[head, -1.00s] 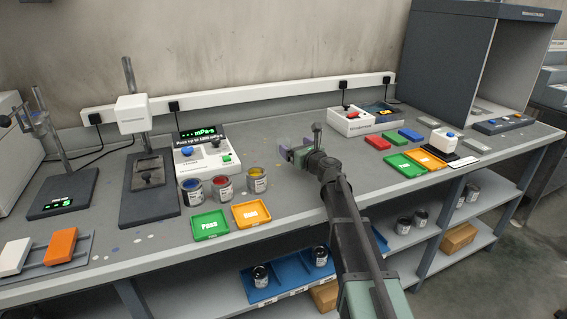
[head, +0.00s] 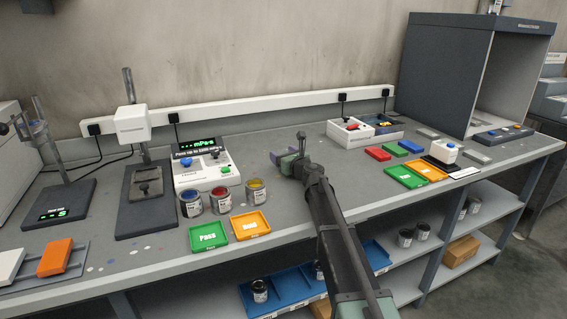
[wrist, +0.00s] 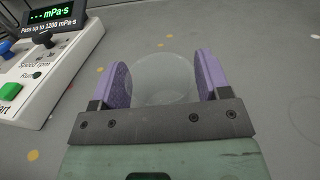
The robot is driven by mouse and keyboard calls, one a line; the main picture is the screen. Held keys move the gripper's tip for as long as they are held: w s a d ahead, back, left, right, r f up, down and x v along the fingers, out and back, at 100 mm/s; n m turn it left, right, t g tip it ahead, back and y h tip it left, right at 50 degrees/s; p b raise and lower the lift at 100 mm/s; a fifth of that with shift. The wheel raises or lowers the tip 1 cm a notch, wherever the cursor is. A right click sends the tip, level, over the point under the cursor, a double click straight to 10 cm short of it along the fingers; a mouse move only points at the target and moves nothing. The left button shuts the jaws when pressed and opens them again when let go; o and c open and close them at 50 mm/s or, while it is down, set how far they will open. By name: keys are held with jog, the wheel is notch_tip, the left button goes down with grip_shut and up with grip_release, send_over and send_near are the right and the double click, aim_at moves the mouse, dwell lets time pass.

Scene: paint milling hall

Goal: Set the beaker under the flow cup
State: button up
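A clear, glassy beaker (wrist: 165,82) is between the two purple fingers of my gripper (wrist: 165,85) in the wrist view. The fingers meet its sides, so my gripper is shut on it. In the head view my gripper (head: 287,160) is over the middle of the bench, right of the paint cans, and the beaker is hard to make out there. The flow cup (head: 22,128) is on a stand at the far left, above a dark base (head: 65,203) with a green display. My gripper is well to the right of it.
Between my gripper and the flow cup are the white viscometer (head: 207,170), paint cans (head: 221,200) and a dark stand with a white head (head: 130,118). Green (head: 208,236) and orange (head: 250,225) trays lie in front. A dark booth (head: 445,70) stands at right.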

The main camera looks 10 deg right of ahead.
jog(key=c, duration=0.6)
notch_tip(320, 180, up, 20)
jog(key=p, duration=2)
